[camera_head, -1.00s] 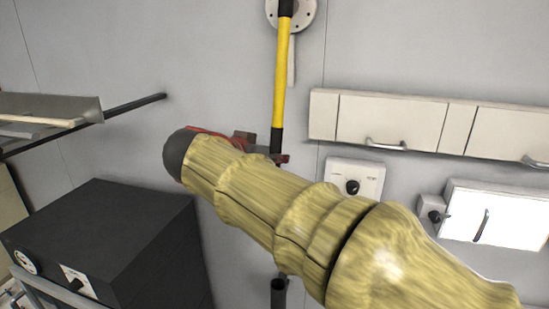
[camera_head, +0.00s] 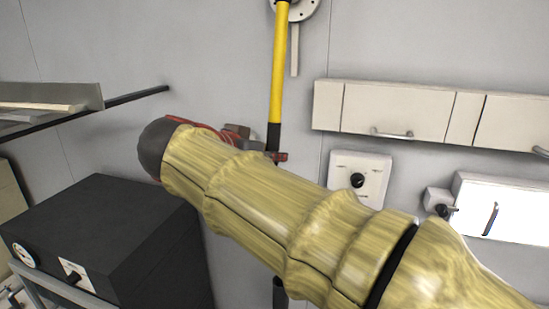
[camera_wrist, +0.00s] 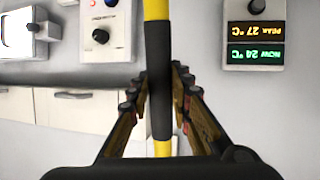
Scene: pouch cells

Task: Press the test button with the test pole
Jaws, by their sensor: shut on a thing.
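The test pole (camera_head: 279,70) is yellow with black sections and stands nearly upright before the wall. My gripper (camera_head: 274,157) is shut on the pole, mostly hidden behind my arm. In the wrist view both fingers of my gripper (camera_wrist: 160,90) close around the black grip of the pole (camera_wrist: 157,60). The pole's lower end (camera_head: 279,292) shows below my arm.
Wall cabinets (camera_head: 395,118) and a white knob panel (camera_head: 358,178) are at right, with a lit panel (camera_head: 500,207) beyond. A black box unit (camera_head: 105,235) stands at lower left under a shelf (camera_head: 50,100). A temperature display (camera_wrist: 254,35) shows in the wrist view.

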